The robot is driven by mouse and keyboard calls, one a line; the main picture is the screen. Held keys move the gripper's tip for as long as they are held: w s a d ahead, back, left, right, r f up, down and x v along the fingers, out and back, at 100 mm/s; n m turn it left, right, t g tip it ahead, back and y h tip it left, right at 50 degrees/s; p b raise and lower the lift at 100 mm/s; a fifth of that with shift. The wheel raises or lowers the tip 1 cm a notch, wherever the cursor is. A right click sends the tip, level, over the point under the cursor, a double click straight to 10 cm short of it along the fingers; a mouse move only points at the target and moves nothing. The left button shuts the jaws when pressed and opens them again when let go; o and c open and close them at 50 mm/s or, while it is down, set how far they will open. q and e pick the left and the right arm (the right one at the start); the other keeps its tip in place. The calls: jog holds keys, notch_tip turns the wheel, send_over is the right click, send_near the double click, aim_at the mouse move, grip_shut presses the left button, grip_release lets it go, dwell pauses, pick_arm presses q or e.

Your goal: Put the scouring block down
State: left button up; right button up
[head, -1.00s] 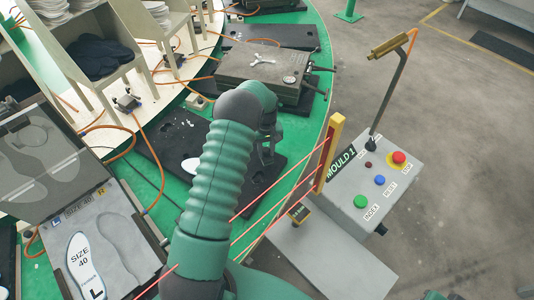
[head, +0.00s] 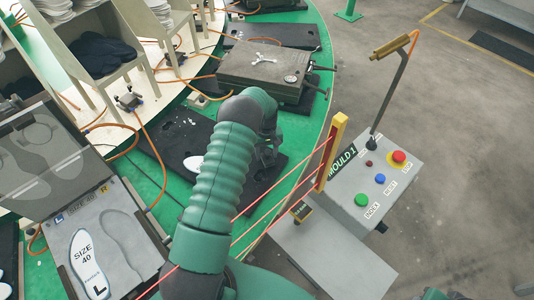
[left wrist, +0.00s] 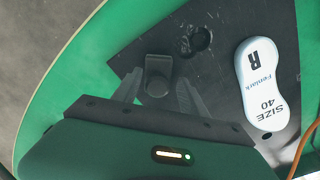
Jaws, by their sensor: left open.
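My left gripper (head: 268,155) is over the black plate (head: 172,138) on the green carousel top. In the left wrist view, the two grey fingers of the left gripper (left wrist: 157,92) stand apart. A small dark grey block (left wrist: 158,76), which looks like the scouring block, is between the fingers, with gaps at both sides. It appears to be at the black plate, but its underside is hidden. In the head view my arm and gripper hide the block.
A white size 40 R insole (left wrist: 268,85) lies on the black plate beside a round dark recess (left wrist: 196,40). An open mould with an L insole (head: 88,264) is at the lower left. A closed grey mould (head: 264,66) stands beyond. The button box (head: 372,185) and yellow post (head: 330,150) are right.

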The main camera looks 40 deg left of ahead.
aim_at(267, 152)
pick_arm(q)
notch_tip(267, 152, up, 12)
jog(key=b, duration=0.1)
dwell(0.5)
